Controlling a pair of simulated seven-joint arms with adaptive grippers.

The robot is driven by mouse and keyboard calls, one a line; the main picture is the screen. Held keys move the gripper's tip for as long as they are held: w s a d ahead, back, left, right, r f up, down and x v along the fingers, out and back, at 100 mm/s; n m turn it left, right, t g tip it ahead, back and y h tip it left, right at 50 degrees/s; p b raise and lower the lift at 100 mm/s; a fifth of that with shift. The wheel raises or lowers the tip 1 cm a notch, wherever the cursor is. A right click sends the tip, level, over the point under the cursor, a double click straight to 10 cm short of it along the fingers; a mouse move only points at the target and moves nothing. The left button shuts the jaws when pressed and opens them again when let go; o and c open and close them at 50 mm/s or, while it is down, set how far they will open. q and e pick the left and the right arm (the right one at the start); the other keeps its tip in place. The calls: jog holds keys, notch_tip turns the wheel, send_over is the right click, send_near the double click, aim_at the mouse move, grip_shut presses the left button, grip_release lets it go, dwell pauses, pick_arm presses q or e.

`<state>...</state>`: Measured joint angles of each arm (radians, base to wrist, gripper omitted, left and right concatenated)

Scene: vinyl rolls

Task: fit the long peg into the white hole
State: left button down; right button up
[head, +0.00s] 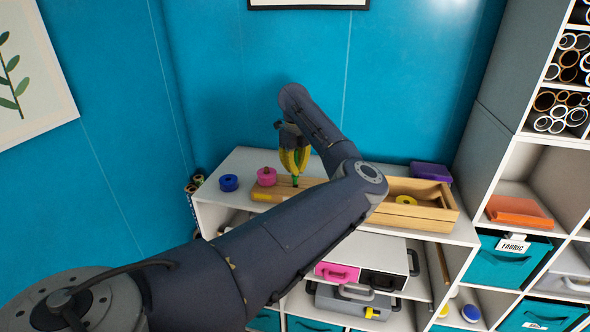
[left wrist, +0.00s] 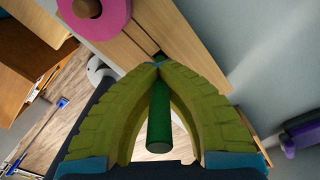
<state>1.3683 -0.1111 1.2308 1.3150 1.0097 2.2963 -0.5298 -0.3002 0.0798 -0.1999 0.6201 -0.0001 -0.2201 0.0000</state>
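My left gripper (head: 295,174) is over the wooden board (head: 312,182) on top of the white shelf unit. Its yellow-green fingers meet around a green peg (left wrist: 158,118), which stands lengthwise between them in the left wrist view. The gripper's fingertips (left wrist: 158,66) are shut on it, close to the board (left wrist: 182,43). The peg's lower end is mostly hidden by the fingertips, and I cannot tell whether it touches the board. I cannot make out a white hole in either view. My right gripper is not in view.
A pink roll (head: 266,176) stands at the board's left part, with a blue roll (head: 228,182) farther left. A wooden crate (head: 440,217) holding a yellow roll (head: 405,200) is at the right. A purple item (head: 430,172) lies behind it. A blue wall is behind.

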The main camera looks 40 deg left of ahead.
aim_at(295, 160)
pick_arm(q)
jog(key=shift+f, duration=1.9)
dwell(3.8)
jog(key=c, duration=0.9)
grip_release()
jog(key=shift+c, duration=0.2)
jog(key=shift+r, duration=0.1)
jog(key=shift+r, duration=3.4)
